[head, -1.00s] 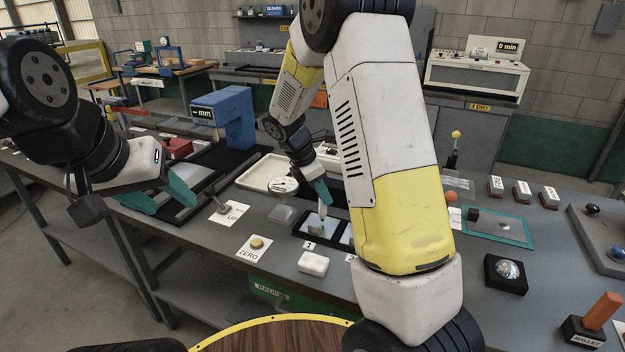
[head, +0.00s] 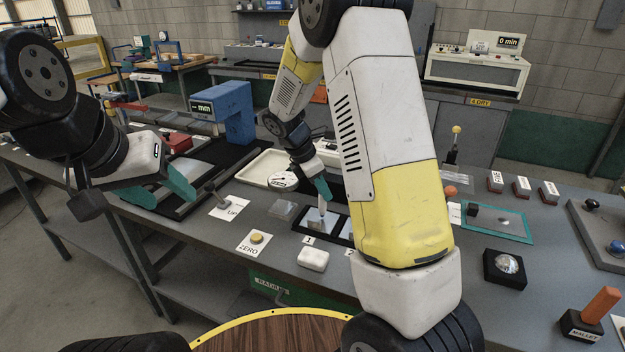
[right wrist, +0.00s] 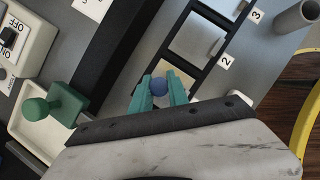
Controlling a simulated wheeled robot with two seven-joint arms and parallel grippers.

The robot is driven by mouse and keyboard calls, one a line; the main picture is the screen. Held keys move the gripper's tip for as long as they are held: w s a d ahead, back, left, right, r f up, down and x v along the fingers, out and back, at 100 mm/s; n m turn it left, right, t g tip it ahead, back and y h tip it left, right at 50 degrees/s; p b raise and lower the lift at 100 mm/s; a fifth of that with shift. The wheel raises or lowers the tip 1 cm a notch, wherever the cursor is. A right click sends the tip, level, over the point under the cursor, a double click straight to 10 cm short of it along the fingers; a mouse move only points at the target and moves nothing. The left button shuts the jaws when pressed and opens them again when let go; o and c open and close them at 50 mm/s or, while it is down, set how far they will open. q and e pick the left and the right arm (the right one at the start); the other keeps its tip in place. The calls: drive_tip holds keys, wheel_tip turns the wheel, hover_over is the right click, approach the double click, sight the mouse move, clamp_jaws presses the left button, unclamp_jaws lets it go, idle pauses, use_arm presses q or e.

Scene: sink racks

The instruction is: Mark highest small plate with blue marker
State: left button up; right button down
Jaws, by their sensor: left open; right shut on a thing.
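Another small plate (right wrist: 198,40) lies in slot 2, and part of one shows by label 3 (right wrist: 222,6). My left gripper (head: 162,190) is open and empty over the table's left part.
A blue gauge with a "mm" display (head: 228,112) stands behind the rack. A cream tray (head: 257,180) is left of my right gripper. A ZERO card (head: 247,250) and a white block (head: 313,259) lie in front. My right arm hides part of the rack.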

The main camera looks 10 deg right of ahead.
drive_tip(key=shift+f, duration=0.5)
idle(1.0)
drive_tip(key=shift+r, duration=3.6)
